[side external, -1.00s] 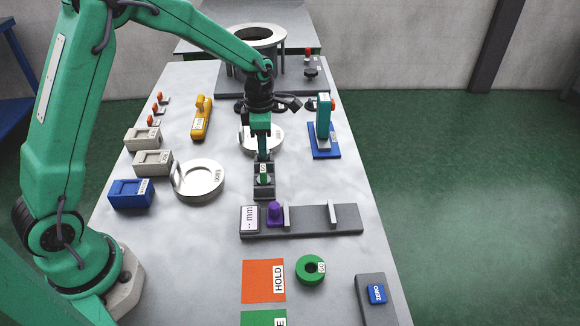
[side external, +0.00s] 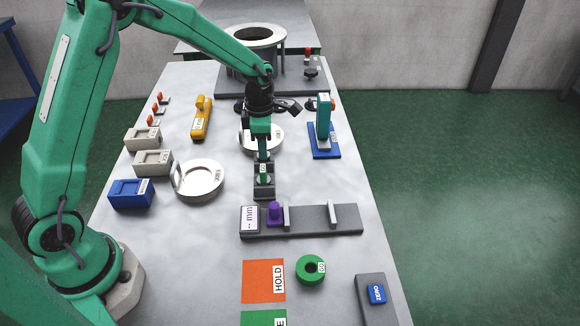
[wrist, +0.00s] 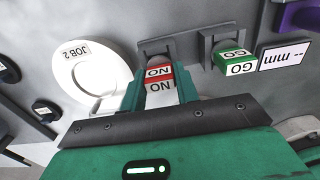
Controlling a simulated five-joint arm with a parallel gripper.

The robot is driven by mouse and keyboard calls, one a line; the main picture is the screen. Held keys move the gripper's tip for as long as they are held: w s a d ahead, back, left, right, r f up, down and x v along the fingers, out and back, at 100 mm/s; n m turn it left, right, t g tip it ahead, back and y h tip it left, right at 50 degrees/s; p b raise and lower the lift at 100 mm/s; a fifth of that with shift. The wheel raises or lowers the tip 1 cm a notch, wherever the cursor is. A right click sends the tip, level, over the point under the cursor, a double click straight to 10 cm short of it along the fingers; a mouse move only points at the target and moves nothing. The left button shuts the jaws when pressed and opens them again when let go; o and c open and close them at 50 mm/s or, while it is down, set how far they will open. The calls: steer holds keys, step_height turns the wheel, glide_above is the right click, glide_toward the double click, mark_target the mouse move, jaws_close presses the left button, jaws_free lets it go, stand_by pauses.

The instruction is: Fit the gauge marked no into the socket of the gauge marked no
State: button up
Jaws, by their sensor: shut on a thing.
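My gripper (side external: 263,155) points down over a small dark grey rack (side external: 264,193). In the wrist view my gripper's teal fingers (wrist: 160,92) are shut on a red gauge with white labels marked NO (wrist: 160,79). The NO gauge is at one place of the rack (wrist: 178,43); whether it is seated or just above cannot be told. A green gauge marked GO (wrist: 236,60) stands in the neighbouring place, also visible in the side view (side external: 264,169). My fingers largely hide the NO gauge in the side view.
A white round dish (side external: 275,141), marked JOB 2 in the wrist view (wrist: 62,72), lies close behind the rack. Another dish (side external: 200,178) lies left. A grey rail (side external: 310,222) with a purple piece (side external: 275,209) lies in front. A green GO ring (side external: 310,269) is nearer.

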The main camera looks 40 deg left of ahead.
steer(key=o, duration=1.1)
steer(key=shift+r, duration=0.15)
steer(key=shift+r, duration=3.4)
